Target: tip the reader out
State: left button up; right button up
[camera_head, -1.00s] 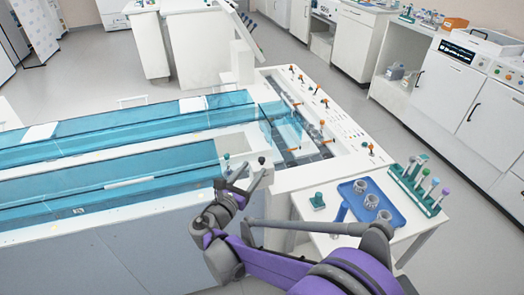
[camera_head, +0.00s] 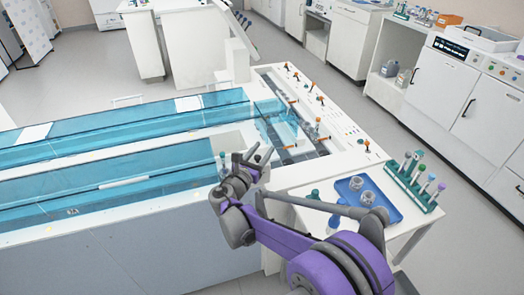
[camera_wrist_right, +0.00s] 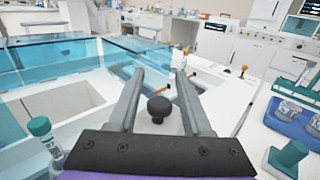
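My right gripper (camera_head: 253,155) is open and empty by the near right corner of the track bench, also seen in the right wrist view (camera_wrist_right: 160,74). A round black knob (camera_wrist_right: 158,107) shows between and below its fingers in that view, not gripped. Whether it touches anything is unclear. Orange-handled levers (camera_head: 317,123) stand on the white track deck (camera_head: 345,145) beyond. I cannot tell which part is the reader. A clear tube with a teal cap (camera_wrist_right: 39,127) stands left of the gripper and shows in the head view (camera_head: 222,163). My left gripper is out of view.
Right of my arm, a white side table carries a blue tray (camera_head: 393,212) with metal-topped jars (camera_head: 367,198), a teal-capped item (camera_head: 314,195) and a green rack (camera_head: 424,196) of capped tubes. Blue see-through covers (camera_head: 120,185) span the bench at left.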

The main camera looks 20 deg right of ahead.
grip_shut()
dwell(1.2)
